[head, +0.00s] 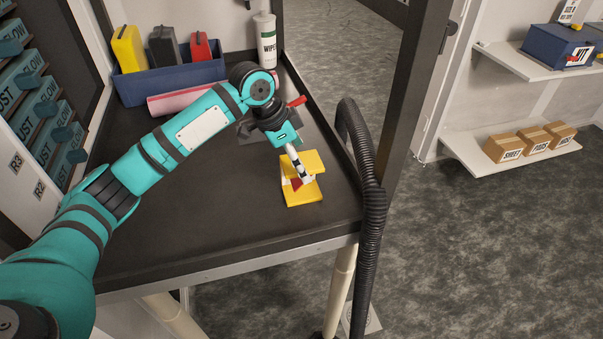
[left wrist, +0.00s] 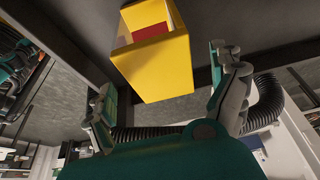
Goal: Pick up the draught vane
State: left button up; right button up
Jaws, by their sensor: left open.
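The draught vane appears to be the yellow, open-sided frame with a red part inside (head: 303,197), standing on the dark bench top near its front right corner. In the left wrist view the yellow frame (left wrist: 165,68) shows at top centre, with the red part inside its open end. My left gripper (head: 302,176) is at the frame in the head view and partly covers it. In the left wrist view its two fingers are spread on either side of the frame, with gaps, holding nothing. My right gripper is not in view.
A black ribbed hose (head: 367,190) hangs over the bench's right edge, close to the frame. A blue bin (head: 170,82) with coloured items and a wipes bottle (head: 266,42) stand at the back. A red handle (head: 297,101) shows behind my wrist. The front left bench top is clear.

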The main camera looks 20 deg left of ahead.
pick_arm(q)
jog(key=shift+w+f, duration=0.1)
jog(key=shift+f, duration=0.15)
jog(key=shift+w+d+f+p, duration=0.1)
jog(key=shift+d+f+p, duration=0.05)
jog(key=shift+f+p, duration=0.15)
jog(key=p+x, duration=0.1)
jog(key=x, duration=0.2)
jog(key=shift+d+f+p, duration=0.15)
jog(key=shift+d+p, duration=0.1)
jog(key=shift+p, duration=0.15)
jog(key=shift+w+d+f, duration=0.15)
jog(key=shift+f, duration=0.4)
jog(key=c, duration=1.2)
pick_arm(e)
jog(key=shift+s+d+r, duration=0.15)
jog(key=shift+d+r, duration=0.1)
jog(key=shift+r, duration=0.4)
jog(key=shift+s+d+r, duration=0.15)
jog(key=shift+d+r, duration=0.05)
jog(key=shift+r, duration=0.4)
